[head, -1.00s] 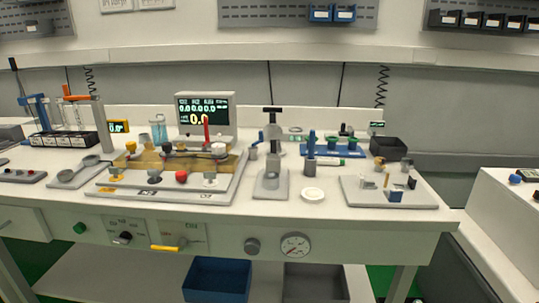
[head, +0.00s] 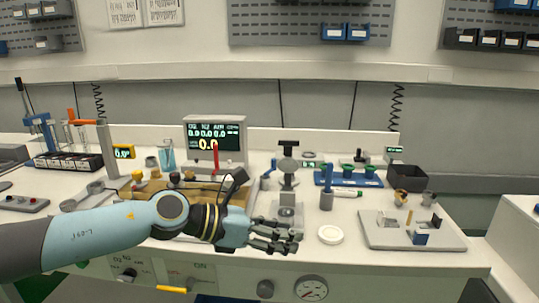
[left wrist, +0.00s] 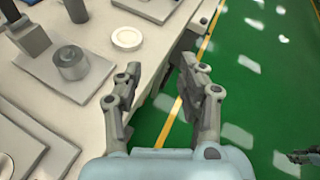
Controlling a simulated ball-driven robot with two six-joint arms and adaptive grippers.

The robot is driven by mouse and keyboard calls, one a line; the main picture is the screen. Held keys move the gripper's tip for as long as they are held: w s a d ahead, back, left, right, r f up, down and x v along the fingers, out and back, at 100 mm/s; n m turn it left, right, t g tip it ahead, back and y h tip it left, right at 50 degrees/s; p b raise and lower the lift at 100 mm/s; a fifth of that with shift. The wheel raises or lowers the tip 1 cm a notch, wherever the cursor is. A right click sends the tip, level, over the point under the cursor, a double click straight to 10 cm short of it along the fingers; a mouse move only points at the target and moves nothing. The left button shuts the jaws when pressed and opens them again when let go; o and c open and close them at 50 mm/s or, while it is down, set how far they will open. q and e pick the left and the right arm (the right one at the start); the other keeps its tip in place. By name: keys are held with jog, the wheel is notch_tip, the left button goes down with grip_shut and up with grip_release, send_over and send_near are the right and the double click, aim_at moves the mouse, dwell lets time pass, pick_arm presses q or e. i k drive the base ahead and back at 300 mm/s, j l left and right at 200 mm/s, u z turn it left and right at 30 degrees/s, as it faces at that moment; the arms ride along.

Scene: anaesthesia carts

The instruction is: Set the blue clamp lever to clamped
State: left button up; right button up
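A blue upright handle (head: 327,178) stands in a grey cylindrical base on the bench, right of centre. My left gripper (head: 297,240) is open and empty at the bench's front edge, left of the handle. In the left wrist view its fingers (left wrist: 160,88) are apart over floor and bench edge. Dark fingers at that view's right edge look like my right gripper (left wrist: 305,157).
A white round dish (head: 331,235) lies close to the right of my left gripper. A grey press-like stand (head: 288,180) is behind it. A monitor (head: 214,140) stands at the back. A gauge (head: 311,289) is on the front panel.

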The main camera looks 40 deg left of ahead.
aim_at(265, 177)
jog(key=i+j, duration=0.15)
jog(key=j, duration=0.25)
jog(key=i+j, duration=0.15)
jog(key=j, duration=0.25)
jog(key=i+j, duration=0.15)
jog(key=j, duration=0.25)
jog(key=i+j, duration=0.15)
jog(key=j, duration=0.25)
